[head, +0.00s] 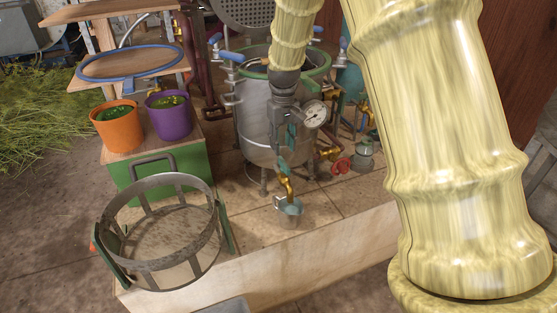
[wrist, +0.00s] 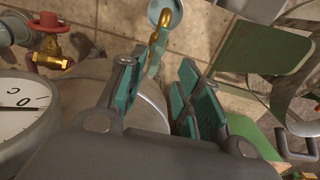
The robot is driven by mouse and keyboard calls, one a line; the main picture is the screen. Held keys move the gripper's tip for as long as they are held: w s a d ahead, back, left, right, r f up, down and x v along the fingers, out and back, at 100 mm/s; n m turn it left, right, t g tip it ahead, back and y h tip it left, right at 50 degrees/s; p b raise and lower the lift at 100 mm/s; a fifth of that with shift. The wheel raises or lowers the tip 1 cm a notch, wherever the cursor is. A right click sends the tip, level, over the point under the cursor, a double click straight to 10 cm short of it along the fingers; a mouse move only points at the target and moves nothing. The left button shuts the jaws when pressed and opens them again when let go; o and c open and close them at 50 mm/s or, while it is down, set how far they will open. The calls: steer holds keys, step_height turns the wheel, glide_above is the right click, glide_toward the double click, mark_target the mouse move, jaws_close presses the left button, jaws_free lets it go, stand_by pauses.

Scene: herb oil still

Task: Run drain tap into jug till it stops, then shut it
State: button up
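The drain tap's curved brass spout (head: 287,186) comes out low at the front of the grey still pot (head: 257,130). The small metal jug (head: 290,213) stands on the tiles under the spout. In the wrist view the spout (wrist: 155,50) and jug (wrist: 166,12) show at the top, partly behind the left finger. My gripper (head: 286,150) is in front of the pot, just above the spout. The tap's handle is not clearly visible, and no stream can be made out.
A red-handled valve (head: 341,165) and a dial gauge (head: 315,115) are right of the gripper. An open metal basket (head: 160,264) stands at front left. Orange (head: 118,136) and purple (head: 170,124) buckets stand on a green crate (head: 190,165). The tiled ledge near the jug is clear.

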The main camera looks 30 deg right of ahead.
mark_target(284, 162)
steer(key=shift+s+d+f, duration=0.1)
steer(key=shift+d+f, duration=0.05)
steer(key=shift+f, duration=1.7)
steer(key=shift+s+d+f, duration=0.1)
steer(key=shift+f, duration=1.75)
steer(key=shift+w, duration=0.1)
jaws_close()
